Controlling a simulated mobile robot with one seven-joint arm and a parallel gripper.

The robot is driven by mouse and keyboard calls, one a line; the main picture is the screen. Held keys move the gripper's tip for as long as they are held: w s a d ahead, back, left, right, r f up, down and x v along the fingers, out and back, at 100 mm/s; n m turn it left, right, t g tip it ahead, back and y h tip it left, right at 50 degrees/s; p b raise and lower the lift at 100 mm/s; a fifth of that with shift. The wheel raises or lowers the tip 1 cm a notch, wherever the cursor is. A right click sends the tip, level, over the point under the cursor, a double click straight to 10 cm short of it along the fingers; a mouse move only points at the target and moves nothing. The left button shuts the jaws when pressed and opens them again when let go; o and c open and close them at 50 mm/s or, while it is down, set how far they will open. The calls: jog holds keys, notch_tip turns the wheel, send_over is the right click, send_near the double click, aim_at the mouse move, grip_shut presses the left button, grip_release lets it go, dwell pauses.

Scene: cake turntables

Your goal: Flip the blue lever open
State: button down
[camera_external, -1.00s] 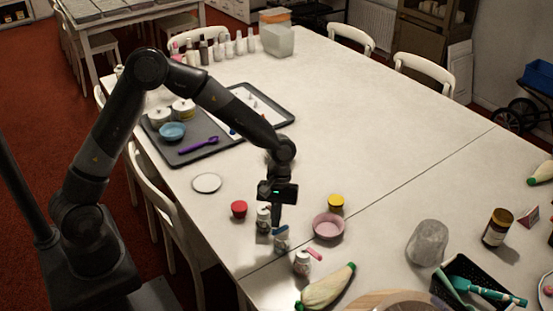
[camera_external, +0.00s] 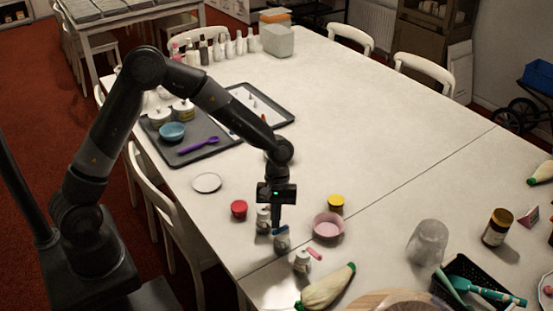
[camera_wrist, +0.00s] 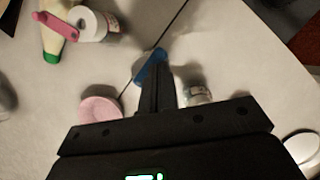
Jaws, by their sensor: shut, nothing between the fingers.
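The blue lever (camera_external: 281,231) tops a small jar (camera_external: 283,243) near the table's front edge. In the wrist view the blue lever (camera_wrist: 151,66) shows just beyond my fingertips, and its jar is mostly hidden by the fingers. My gripper (camera_external: 278,228) points down with its fingers shut and empty. The fingertips are right at the lever; I cannot tell whether they touch it. In the wrist view my shut gripper (camera_wrist: 155,72) covers the lever's near end.
Another small jar (camera_external: 263,220) stands close on the left, and a jar with a pink lever (camera_external: 315,254) stands on the right. A pink bowl (camera_external: 328,226), red lid (camera_external: 239,208) and yellow-topped pot (camera_external: 336,203) are nearby. The table behind them is largely clear.

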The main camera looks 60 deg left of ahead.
aim_at(285, 231)
jog(key=shift+s+d+n, duration=0.1)
jog(key=shift+d+n, duration=0.05)
jog(key=shift+n, duration=0.35)
jog(key=n, duration=0.1)
jog(key=n+t, duration=0.1)
jog(key=shift+s+d+n+h, duration=0.15)
jog(key=shift+d+n+h, duration=0.15)
jog(key=shift+d+n, duration=0.1)
jog(key=n+t, duration=0.1)
jog(key=n, duration=0.1)
jog(key=d+n, duration=0.1)
jog(key=shift+n+t, duration=0.4)
jog(key=n, duration=0.1)
jog(key=d+n+t, duration=0.1)
jog(key=n, duration=0.1)
jog(key=shift+n, duration=0.3)
jog(key=n, duration=0.1)
jog(key=n+t, duration=0.1)
jog(key=d+n, duration=0.1)
jog(key=n, duration=0.1)
jog(key=shift+w+t, duration=0.35)
jog(key=shift+t, duration=0.05)
jog(key=shift+w, duration=0.1)
jog(key=shift+w+a, duration=0.1)
jog(key=shift+a, duration=0.1)
jog(key=shift+w+a, duration=0.4)
jog(key=shift+a, duration=0.05)
